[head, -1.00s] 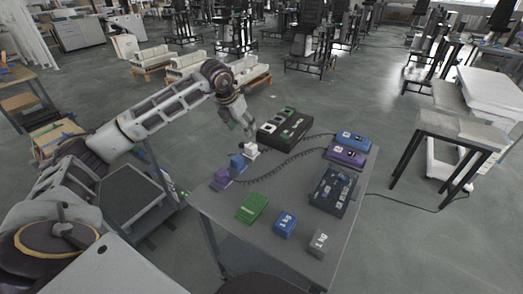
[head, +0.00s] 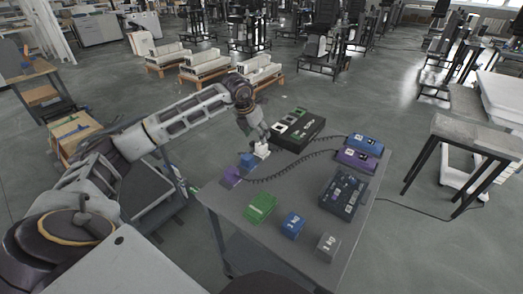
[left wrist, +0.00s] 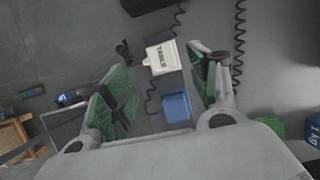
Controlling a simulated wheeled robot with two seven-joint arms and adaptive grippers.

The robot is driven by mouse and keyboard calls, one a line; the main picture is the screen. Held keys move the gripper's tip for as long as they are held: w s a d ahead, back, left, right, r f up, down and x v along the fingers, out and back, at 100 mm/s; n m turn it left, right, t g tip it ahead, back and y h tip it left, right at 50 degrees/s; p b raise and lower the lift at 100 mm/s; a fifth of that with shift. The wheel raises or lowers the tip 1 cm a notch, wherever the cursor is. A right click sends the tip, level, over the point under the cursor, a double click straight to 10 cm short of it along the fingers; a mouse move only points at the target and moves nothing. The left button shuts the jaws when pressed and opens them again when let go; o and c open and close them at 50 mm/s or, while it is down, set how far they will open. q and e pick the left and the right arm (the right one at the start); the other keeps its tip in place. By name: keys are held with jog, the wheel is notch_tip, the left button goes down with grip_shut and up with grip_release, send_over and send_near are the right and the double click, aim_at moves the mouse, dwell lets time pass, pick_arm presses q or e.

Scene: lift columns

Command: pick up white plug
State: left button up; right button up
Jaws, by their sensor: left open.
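The white plug (head: 262,150) stands near the far left edge of the table (head: 235,200). In the left wrist view the white plug (left wrist: 161,57) shows dark lettering and lies beyond the fingertips, between their lines. My left gripper (head: 258,137) is open and points down just above the white plug; whether it touches cannot be told in the head view. In the left wrist view my left gripper (left wrist: 160,85) has its green-padded fingers spread wide, with nothing held. A blue plug (left wrist: 176,106) lies between the fingers, lower in the picture. My right gripper is not in view.
A blue plug (head: 247,160) and a purple plug (head: 232,177) stand close beside the white one. A black box (head: 298,130) stands behind it. Coiled cables run to blue (head: 363,142) and purple (head: 356,160) boxes. Green (head: 261,208), blue (head: 293,225) and grey (head: 327,246) blocks stand in front.

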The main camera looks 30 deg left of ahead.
aim_at(261, 145)
pick_arm(q)
jog(key=shift+x, duration=1.6)
jog(key=shift+f, duration=0.15)
jog(key=shift+x, duration=2.5)
jog(key=shift+s, duration=0.15)
jog(key=shift+c, duration=0.3)
jog(key=c, duration=1)
